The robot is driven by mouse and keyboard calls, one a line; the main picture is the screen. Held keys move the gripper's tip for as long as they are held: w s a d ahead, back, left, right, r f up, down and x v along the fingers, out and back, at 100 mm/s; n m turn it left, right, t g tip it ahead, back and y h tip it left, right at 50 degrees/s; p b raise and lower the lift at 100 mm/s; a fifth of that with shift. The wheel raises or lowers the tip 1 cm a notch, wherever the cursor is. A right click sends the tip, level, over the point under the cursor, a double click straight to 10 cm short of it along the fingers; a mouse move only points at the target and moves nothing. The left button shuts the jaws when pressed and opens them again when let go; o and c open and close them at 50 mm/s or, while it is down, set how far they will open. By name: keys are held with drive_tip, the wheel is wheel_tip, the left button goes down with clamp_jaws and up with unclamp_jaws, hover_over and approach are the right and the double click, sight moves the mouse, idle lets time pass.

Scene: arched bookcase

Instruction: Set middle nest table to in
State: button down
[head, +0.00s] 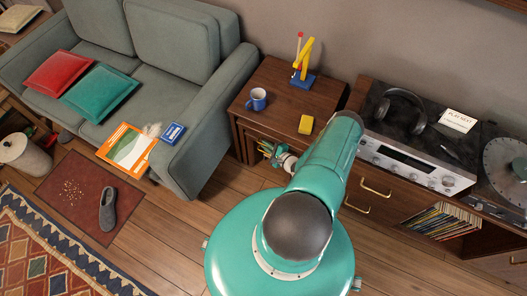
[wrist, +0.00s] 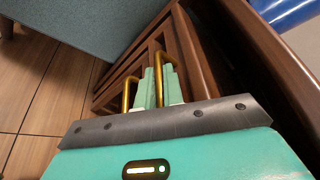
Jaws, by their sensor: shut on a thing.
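The nest of dark wooden tables (head: 275,84) stands between the sofa and the record cabinet. In the wrist view, its nested brown frames (wrist: 120,78) show at the upper middle, with two brass pull handles. My gripper (wrist: 160,88) has its pale green fingers on either side of the right-hand brass handle (wrist: 165,57), which appears to belong to the middle nest table, and is shut on it. The other brass handle (wrist: 127,92) is just left of the fingers. In the head view, my gripper (head: 268,150) is at the table's front, and my arm hides part of it.
The sofa (head: 200,135) is close on the left. The record cabinet (head: 385,190) is on the right. A slipper (head: 108,212) lies on a mat.

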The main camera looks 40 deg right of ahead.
drive_tip(key=shift+w+d, duration=0.15)
drive_tip(key=shift+d, duration=0.3)
drive_tip(key=c, duration=1.5)
unclamp_jaws()
drive_tip(key=v, duration=1.4)
drive_tip(key=shift+a, duration=0.15)
drive_tip(key=shift+w, duration=0.1)
